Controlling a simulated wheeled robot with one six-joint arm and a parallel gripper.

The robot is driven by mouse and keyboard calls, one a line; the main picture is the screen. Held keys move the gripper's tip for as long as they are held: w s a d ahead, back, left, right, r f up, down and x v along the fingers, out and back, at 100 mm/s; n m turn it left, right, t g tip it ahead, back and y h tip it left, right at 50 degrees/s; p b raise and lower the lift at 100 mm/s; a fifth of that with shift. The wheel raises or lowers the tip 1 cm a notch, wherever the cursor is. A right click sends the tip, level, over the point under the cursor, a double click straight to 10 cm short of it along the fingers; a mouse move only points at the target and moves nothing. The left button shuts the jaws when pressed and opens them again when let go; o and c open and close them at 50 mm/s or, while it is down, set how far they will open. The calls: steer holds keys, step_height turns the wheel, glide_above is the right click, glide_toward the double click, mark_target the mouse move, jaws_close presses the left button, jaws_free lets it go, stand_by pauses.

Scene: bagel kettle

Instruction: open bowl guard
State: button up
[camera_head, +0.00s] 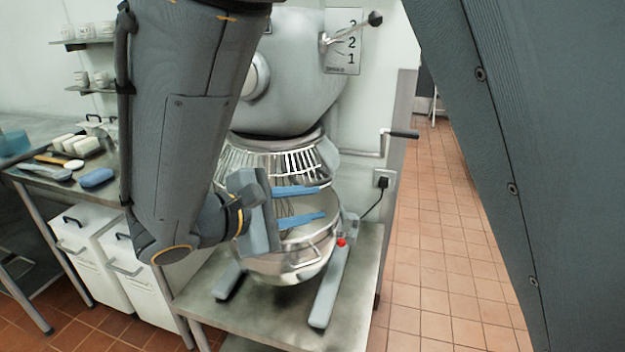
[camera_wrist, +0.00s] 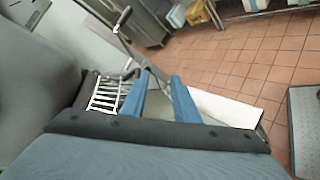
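The wire bowl guard (camera_head: 297,162) is a ring of pale bars below the head of the grey mixer (camera_head: 300,85). The steel bowl (camera_head: 300,262) is under it. My gripper (camera_head: 322,203) is in front of the guard's lower part and the bowl's upper part. Its two blue fingers are apart, one above the other, with nothing clearly held between them. In the wrist view the fingers (camera_wrist: 162,82) are also apart, and the guard bars (camera_wrist: 108,92) show to their left. I cannot tell whether a finger touches the guard. My arm and gripper hide the guard's left side.
The mixer stands on a steel table (camera_head: 365,265). A lever (camera_head: 395,134) sticks out to the right of the mixer, above a wall socket (camera_head: 383,180). The tiled floor (camera_head: 430,240) at right is clear.

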mark_target(314, 185)
steer(key=a, duration=0.1)
steer(key=w+a+r+t, duration=0.1)
steer(key=w+a+t, duration=0.1)
steer(key=shift+a+r+n, duration=0.15)
steer(key=shift+r+n, duration=0.15)
steer(key=shift+n, duration=0.1)
steer(key=shift+p+x, duration=0.8)
steer(key=shift+x, duration=2.75)
steer(key=shift+f, duration=0.1)
jaws_close()
